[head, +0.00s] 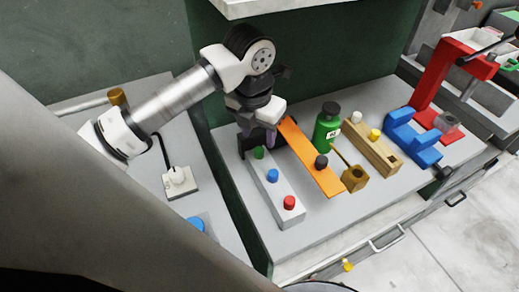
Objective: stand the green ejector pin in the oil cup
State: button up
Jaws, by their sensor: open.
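A green-topped pin (258,153), which looks like the green ejector pin, stands at the far end of a light grey block (271,187). Blue (272,175) and red (289,202) tops stand in the same block. My gripper (258,138) is open, pointing down just behind and above the green top; the arm hides part of this area, and I cannot tell whether a finger touches it. A small brass-coloured cup-like block (354,179) with a dark opening stands front right of the orange bar; it may be the oil cup, but I cannot tell.
An orange bar (310,158) with a black knob lies between pin block and brass block. A green bottle (327,128), a wooden block (372,146), a blue cradle (411,138) and a red press (437,85) stand to the right. The front bench top (330,225) is clear.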

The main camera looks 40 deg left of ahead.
aim_at(259, 149)
jog(key=f+p, duration=0.2)
jog(key=f, duration=0.3)
jog(key=shift+w, duration=0.2)
jog(key=shift+c, duration=0.3)
grip_shut()
